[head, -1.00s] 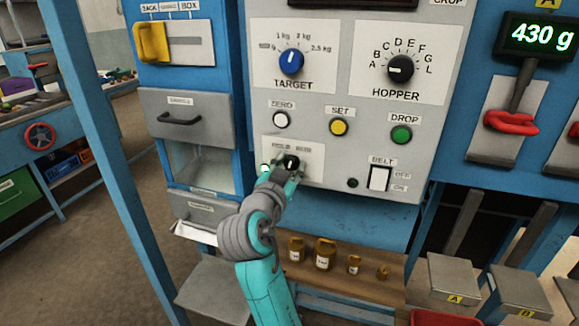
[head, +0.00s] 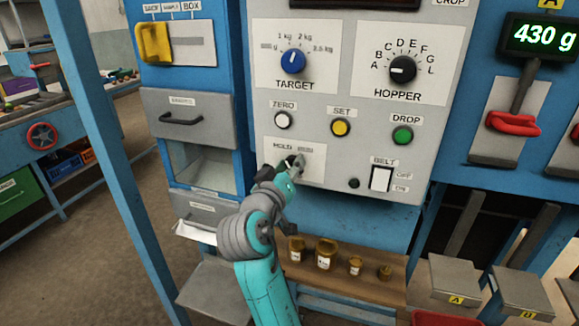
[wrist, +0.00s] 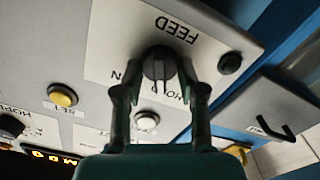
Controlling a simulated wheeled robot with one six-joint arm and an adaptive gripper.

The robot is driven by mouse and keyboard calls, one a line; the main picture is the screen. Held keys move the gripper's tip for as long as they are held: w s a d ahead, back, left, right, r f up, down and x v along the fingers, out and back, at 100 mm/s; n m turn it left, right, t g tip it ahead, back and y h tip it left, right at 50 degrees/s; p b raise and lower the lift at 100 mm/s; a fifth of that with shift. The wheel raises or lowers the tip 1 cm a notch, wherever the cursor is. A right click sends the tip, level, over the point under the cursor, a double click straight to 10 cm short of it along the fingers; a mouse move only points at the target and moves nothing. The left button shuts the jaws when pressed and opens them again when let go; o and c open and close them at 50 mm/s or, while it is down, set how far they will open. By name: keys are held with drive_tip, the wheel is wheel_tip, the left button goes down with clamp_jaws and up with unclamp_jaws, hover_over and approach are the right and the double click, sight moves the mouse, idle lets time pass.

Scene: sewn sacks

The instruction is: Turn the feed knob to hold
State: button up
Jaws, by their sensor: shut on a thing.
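The feed knob (wrist: 156,62) is dark and round, on a pale plate marked FEED, which appears upside down in the wrist view. My gripper (wrist: 160,74) is shut on the knob, with one finger on each side of it. In the head view my gripper (head: 292,165) is at the panel's lower left and hides most of the knob. The HOLD label (head: 283,147) shows at the upper left of the plate; the other label is partly covered. I cannot tell clearly where the knob's pointer stands.
The white ZERO button (head: 283,120) is above the plate, with the yellow SET button (head: 341,128) to its right. The BELT switch (head: 381,179) is on the right.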

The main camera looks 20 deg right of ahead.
drive_tip(key=shift+n, duration=0.4)
drive_tip(key=o, duration=1.1)
drive_tip(key=v, duration=1.2)
